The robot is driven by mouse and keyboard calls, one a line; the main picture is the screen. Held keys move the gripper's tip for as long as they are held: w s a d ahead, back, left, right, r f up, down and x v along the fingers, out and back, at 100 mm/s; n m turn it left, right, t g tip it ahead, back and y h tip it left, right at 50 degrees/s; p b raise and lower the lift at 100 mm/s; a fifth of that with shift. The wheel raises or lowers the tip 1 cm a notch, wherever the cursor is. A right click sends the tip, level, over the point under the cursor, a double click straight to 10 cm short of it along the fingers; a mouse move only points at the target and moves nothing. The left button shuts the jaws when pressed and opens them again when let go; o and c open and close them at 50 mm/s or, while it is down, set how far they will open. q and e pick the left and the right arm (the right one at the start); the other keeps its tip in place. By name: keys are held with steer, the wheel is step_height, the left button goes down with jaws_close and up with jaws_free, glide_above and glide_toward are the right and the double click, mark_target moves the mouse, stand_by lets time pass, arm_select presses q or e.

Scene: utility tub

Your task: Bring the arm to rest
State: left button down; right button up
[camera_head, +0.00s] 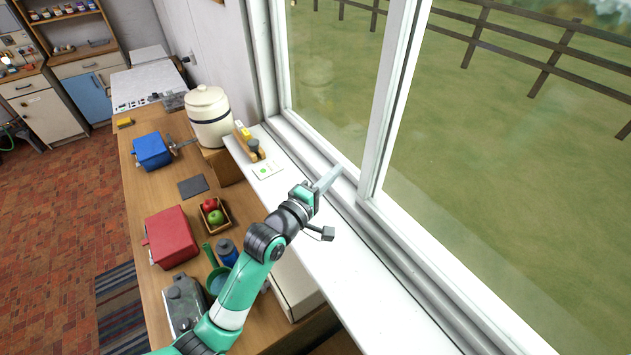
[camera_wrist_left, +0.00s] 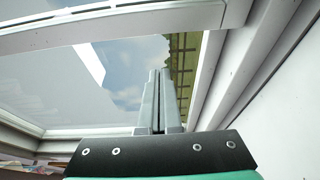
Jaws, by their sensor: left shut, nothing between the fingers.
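My left arm (camera_head: 240,285) reaches from the bottom of the head view across the white window sill. Its gripper (camera_head: 328,178) is shut and empty, with the fingers pointing at the window frame. The left wrist view shows the two fingers (camera_wrist_left: 160,74) together, in front of the window glass and white frame. From these views I cannot tell whether the fingertips touch the window. My right gripper is not in view.
The window frame (camera_head: 375,150) stands close to my gripper. The sill (camera_head: 370,290) is clear towards the lower right. On the wooden counter (camera_head: 160,195) are a striped crock (camera_head: 208,118), a blue box (camera_head: 152,150), a red box (camera_head: 170,238) and a fruit tray (camera_head: 226,226).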

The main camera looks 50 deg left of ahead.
arm_select(q)
steer(key=v, duration=0.5)
steer(key=shift+s, duration=0.25)
steer(key=shift+r, duration=0.15)
